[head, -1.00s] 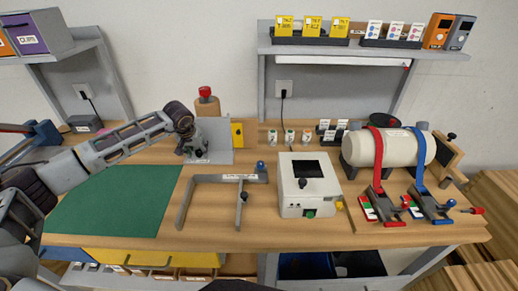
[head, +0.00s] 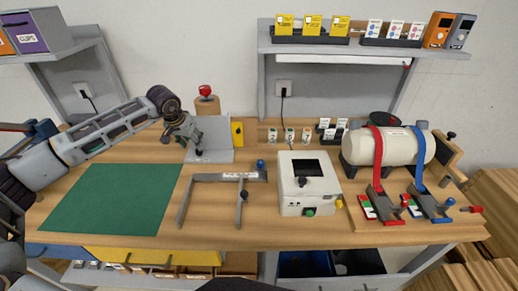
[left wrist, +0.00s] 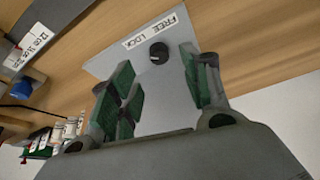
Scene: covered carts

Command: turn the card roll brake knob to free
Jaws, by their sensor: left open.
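The brake knob (left wrist: 158,53) is a small round black knob with a pale mark, on a grey panel (left wrist: 120,66) in the left wrist view. A white label reading FREE and LOCK (left wrist: 155,28) is beside it. In the head view the grey panel (head: 219,142) stands upright at the back of the bench, with a small dark knob (head: 198,153) low on its left part. My left gripper (head: 194,138) is open and empty at the panel. In the left wrist view its green-padded fingers stand on either side of the knob, apparently short of it.
A grey bracket frame (head: 226,177) and a white box (head: 308,196) lie to the right. The green mat (head: 110,200) is clear.

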